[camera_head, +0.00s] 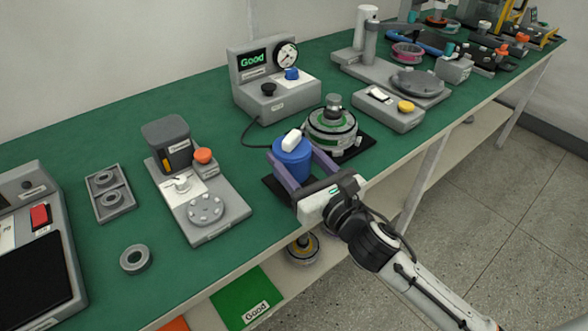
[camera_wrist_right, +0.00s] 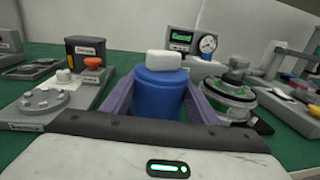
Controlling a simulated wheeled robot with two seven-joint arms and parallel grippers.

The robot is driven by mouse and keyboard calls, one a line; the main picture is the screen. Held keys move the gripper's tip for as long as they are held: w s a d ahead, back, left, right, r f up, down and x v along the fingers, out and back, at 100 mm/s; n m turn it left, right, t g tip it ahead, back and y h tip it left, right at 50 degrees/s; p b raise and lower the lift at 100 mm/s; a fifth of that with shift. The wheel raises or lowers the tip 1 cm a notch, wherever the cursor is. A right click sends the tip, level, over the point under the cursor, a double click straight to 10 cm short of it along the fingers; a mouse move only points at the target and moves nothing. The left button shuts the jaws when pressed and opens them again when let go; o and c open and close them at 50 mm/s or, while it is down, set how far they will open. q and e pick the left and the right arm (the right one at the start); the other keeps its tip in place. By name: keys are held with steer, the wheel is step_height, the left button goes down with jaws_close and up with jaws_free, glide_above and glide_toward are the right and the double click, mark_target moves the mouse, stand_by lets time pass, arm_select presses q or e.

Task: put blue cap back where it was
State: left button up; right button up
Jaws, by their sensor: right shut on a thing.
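The blue cap (camera_head: 293,160) is a blue cylinder with a white block-shaped top. It stands upright between the purple fingers of my right gripper (camera_head: 298,174), which is shut on it. In the right wrist view the blue cap (camera_wrist_right: 158,92) sits between both fingers of the right gripper (camera_wrist_right: 158,100). It is at a dark mat (camera_head: 270,183) near the table's front edge; whether its base touches the mat is hidden by the gripper. The hub motor (camera_head: 332,132), grey with green windings, sits just right of it on another dark mat. My left gripper is not in view.
A tester (camera_head: 262,97) showing "Good" stands behind the cap. A grey press-like device (camera_head: 185,175) with an orange knob is to the left. A box with a yellow button (camera_head: 388,108) is right.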

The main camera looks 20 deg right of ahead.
steer(key=shift+f, duration=1.2)
steer(key=shift+f+b, duration=0.1)
steer(key=shift+b, duration=0.2)
steer(key=o, duration=1.2)
steer(key=shift+f, duration=0.1)
steer(key=shift+o, duration=0.2)
steer(key=v, duration=1.2)
steer(key=shift+r+b, duration=0.25)
steer(key=shift+b, duration=0.2)
